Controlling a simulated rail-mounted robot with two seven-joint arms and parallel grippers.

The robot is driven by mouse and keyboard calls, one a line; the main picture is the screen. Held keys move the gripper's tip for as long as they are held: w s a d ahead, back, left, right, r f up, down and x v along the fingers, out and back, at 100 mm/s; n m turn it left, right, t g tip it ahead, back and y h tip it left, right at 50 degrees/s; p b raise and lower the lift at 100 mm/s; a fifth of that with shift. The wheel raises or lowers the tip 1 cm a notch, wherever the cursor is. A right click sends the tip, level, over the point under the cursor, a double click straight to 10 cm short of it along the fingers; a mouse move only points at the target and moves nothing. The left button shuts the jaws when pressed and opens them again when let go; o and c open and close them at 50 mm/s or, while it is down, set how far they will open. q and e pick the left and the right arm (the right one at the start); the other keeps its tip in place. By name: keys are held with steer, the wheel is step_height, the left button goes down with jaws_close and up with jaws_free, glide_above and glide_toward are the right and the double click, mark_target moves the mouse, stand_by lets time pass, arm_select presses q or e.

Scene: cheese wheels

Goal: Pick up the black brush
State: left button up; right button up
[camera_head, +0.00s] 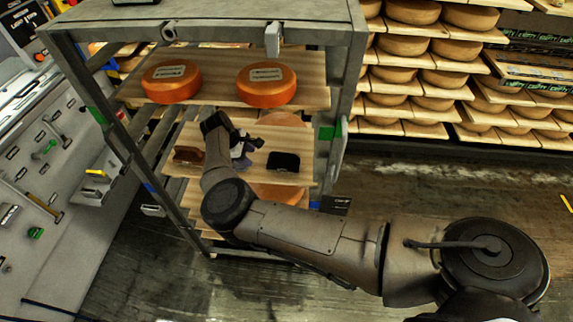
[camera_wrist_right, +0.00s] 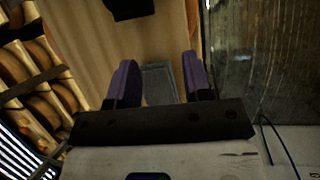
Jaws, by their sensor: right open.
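The black brush (camera_head: 283,162) lies on the middle wooden shelf board of the metal rack, right of my right gripper (camera_head: 245,152) in the head view. In the right wrist view, a black object (camera_wrist_right: 130,8), likely this brush, is cut off by the top edge, beyond the fingertips. My right gripper (camera_wrist_right: 158,75) is open, its two purple fingers apart. A grey block (camera_wrist_right: 160,83) shows between the fingers; I cannot tell whether it touches them. My left gripper is out of view.
A brown block (camera_head: 188,154) lies left of my gripper on the same board (camera_head: 304,179). Two orange cheese wheels (camera_head: 171,82) (camera_head: 266,85) sit on the board above. The rack's grey posts (camera_head: 341,120) flank the shelf opening. Shelves of cheese (camera_head: 405,46) stand behind right.

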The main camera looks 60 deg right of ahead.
mark_target(285, 154)
steer(key=s+d+p, duration=0.2)
steer(key=s+d, duration=0.4)
steer(key=shift+d, duration=0.15)
steer(key=shift+s+d+p, duration=0.3)
steer(key=shift+s+d, duration=0.1)
steer(key=shift+s, duration=0.05)
steer(key=x, duration=0.5)
steer(key=shift+s+d+r, duration=0.2)
steer(key=shift+s+d, duration=0.2)
steer(key=shift+s, duration=0.05)
steer(key=shift+d+f, duration=0.1)
steer(key=shift+f, duration=0.1)
steer(key=shift+c, duration=0.4)
steer(key=c, duration=0.5)
steer(key=shift+c, duration=1.3)
jaws_close()
